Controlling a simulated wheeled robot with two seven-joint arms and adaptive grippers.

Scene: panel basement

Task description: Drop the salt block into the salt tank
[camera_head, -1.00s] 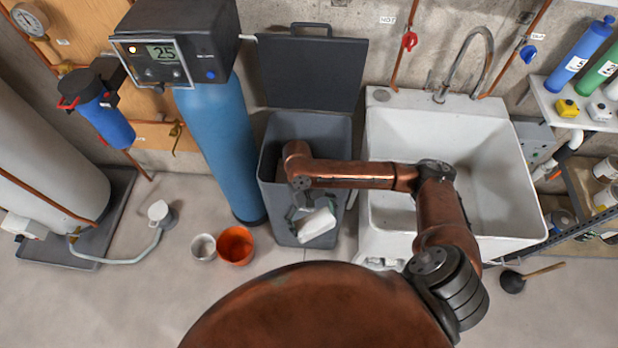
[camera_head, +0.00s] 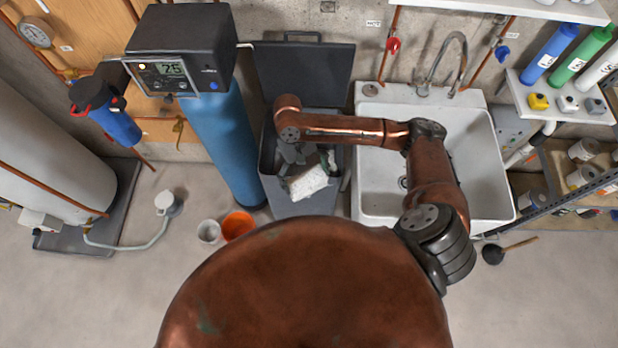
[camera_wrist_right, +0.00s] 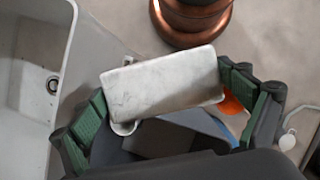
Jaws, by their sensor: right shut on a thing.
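The white salt block (camera_head: 308,183) is held in my right gripper (camera_head: 310,168). In the right wrist view the pale block (camera_wrist_right: 165,83) lies at the fingertips of the gripper (camera_wrist_right: 165,112), between the green finger pads. The salt tank (camera_head: 285,207) is a dark grey bin with its lid (camera_head: 303,75) standing open against the wall. In the head view the block overlaps the tank's front rim and upper front wall. How high it is above the rim is hard to tell. My forearm hides part of the tank opening. My left gripper is not in view.
A white sink (camera_head: 470,205) stands close to the tank's right. A blue cylinder (camera_head: 222,145) with a control head (camera_head: 180,50) stands close to its left. An orange pot (camera_head: 238,225) and a grey pot (camera_head: 208,232) sit on the floor.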

